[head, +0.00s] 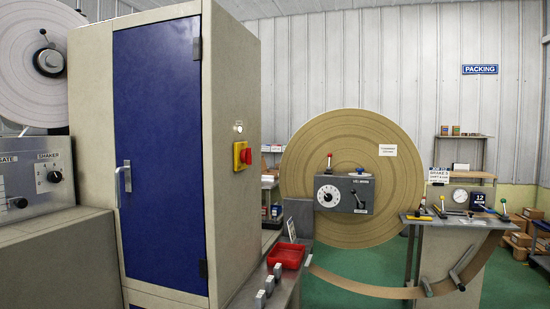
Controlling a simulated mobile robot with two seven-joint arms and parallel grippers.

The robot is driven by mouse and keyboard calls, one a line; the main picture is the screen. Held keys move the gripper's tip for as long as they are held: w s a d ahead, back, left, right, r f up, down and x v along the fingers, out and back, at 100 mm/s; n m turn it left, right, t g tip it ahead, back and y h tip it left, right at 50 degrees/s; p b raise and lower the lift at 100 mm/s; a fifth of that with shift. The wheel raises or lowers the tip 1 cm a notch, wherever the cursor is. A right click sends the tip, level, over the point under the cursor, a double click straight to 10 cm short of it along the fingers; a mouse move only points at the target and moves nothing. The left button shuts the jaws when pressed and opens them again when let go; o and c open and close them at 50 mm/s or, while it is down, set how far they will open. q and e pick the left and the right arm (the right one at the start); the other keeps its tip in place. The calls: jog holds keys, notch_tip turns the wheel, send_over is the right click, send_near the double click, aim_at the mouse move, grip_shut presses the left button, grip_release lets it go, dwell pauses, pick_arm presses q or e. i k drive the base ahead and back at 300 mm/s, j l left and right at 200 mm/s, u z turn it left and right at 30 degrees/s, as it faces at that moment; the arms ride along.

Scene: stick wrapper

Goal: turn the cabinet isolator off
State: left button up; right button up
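The cabinet isolator (245,156) is a red rotary knob on a yellow plate. It sits on the cream right side wall of the tall cabinet (228,90), about halfway up and seen at a steep angle. I cannot tell which way the knob points. A small round light-coloured fitting (238,127) is just above it. The cabinet's blue door (158,150) is shut and has a silver handle (124,178) at its left edge. Neither of my grippers shows in the head view.
Below the isolator, a bench holds a red tray (286,255) and several small grey blocks (261,298). A large brown roll (345,140) with a grey control box (344,194) stands right of it. A grey panel (40,175) with knobs is at far left. Green floor (360,266) shows beyond.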

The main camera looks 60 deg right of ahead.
aim_at(246, 155)
jog(key=z, duration=1.8)
